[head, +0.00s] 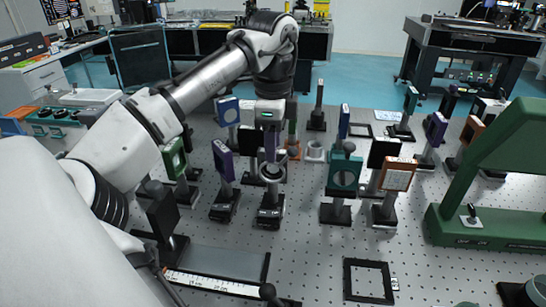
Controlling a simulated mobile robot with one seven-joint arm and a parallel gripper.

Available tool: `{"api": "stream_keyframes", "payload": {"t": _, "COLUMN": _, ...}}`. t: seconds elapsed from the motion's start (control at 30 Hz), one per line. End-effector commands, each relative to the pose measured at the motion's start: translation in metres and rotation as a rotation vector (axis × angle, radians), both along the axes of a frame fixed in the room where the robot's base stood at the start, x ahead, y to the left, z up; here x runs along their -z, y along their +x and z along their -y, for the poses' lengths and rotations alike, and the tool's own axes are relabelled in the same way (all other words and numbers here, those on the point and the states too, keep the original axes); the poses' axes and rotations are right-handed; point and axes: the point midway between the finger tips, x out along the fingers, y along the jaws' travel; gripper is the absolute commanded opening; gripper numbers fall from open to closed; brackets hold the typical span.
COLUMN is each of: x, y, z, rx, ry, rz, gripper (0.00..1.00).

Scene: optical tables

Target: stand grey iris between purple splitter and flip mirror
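A grey ring-shaped iris (271,173) stands upright on a post with a dark base, near the middle of the optical table. My gripper (270,155) points down directly above it, at the top of the iris as seen in the head view. Its fingers are small and partly merged with things behind, so I cannot tell whether they touch or hold the iris. A purple square optic (223,159), likely the purple splitter, stands on a post just left of the iris. Another purple-framed optic (436,128) stands at the far right. I cannot tell which mount is the flip mirror.
A teal mount (345,172) and an orange-framed one (398,175) stand to the right. A green-framed mount (174,158) and a blue one (228,110) stand to the left and behind. A large green stand (470,225) fills the right.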

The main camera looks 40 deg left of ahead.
Motion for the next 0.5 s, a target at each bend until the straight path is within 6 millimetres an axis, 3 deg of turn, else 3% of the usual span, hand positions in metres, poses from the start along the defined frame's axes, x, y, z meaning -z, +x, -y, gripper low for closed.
{"api": "stream_keyframes", "payload": {"t": 0.1, "x": -0.027, "y": 0.001, "z": 0.001, "rx": 0.001, "ry": -0.001, "rz": 0.003, "gripper": 0.40}}
{"api": "stream_keyframes", "payload": {"t": 0.3, "x": -0.063, "y": 0.000, "z": 0.000, "rx": 0.000, "ry": 0.002, "rz": -0.001, "gripper": 0.40}}
{"api": "stream_keyframes", "payload": {"t": 0.5, "x": -0.075, "y": 0.000, "z": 0.000, "rx": 0.001, "ry": 0.000, "rz": -0.001, "gripper": 0.40}}
